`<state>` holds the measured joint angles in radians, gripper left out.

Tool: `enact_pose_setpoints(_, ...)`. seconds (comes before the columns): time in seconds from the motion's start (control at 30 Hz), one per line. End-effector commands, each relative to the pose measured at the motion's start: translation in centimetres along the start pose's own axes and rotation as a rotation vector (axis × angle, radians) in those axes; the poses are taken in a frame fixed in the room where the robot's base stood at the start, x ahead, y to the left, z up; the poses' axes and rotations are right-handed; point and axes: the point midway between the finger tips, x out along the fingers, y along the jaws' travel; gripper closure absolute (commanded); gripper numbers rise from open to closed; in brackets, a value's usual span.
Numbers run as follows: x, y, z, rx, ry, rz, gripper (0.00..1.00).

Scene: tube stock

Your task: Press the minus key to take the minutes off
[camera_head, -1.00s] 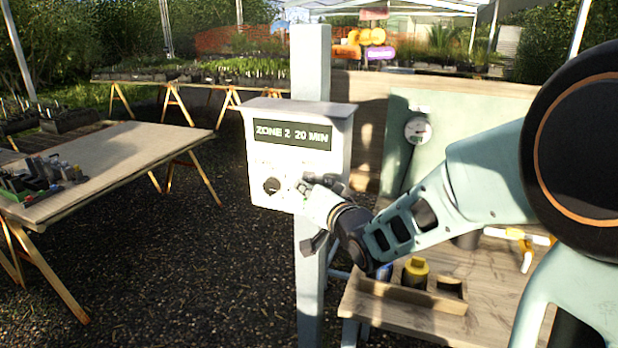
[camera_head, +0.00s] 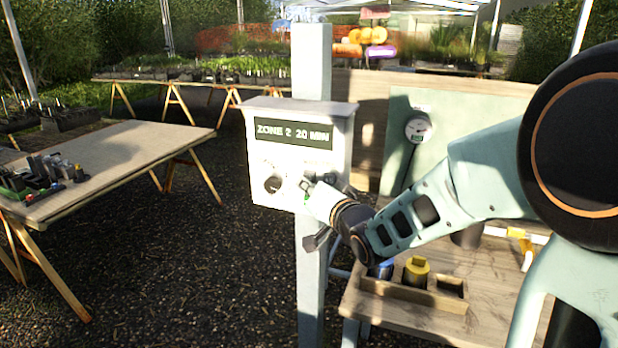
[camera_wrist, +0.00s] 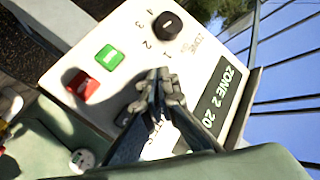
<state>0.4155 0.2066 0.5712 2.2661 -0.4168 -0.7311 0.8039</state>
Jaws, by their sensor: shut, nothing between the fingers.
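The white control box (camera_head: 270,165) hangs on a post, and its display (camera_head: 292,133) reads ZONE 2 20 MIN. In the wrist view the display (camera_wrist: 222,95) shows at the right, partly cut off. My gripper (camera_wrist: 160,75) is shut and empty, its fingertips just in front of the panel between the dial and the lower lettering. A dark key (camera_wrist: 124,117) shows partly beside the fingers; its sign cannot be read. The fingers hide other parts of the panel, and contact cannot be told. In the head view my gripper (camera_head: 308,184) is at the box's lower right.
The panel also has a black zone dial (camera_wrist: 168,25), a green button (camera_wrist: 110,57) and a red button (camera_wrist: 82,86). A wooden bench (camera_head: 430,325) with a yellow-capped item (camera_head: 416,270) stands below my arm. A table (camera_head: 110,165) stands at left.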

Motion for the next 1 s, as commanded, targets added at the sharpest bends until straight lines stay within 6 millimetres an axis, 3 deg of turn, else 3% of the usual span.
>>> enact_pose_setpoints(1.0,0.60,0.42,-0.42,0.000,0.000,0.000,1.00)
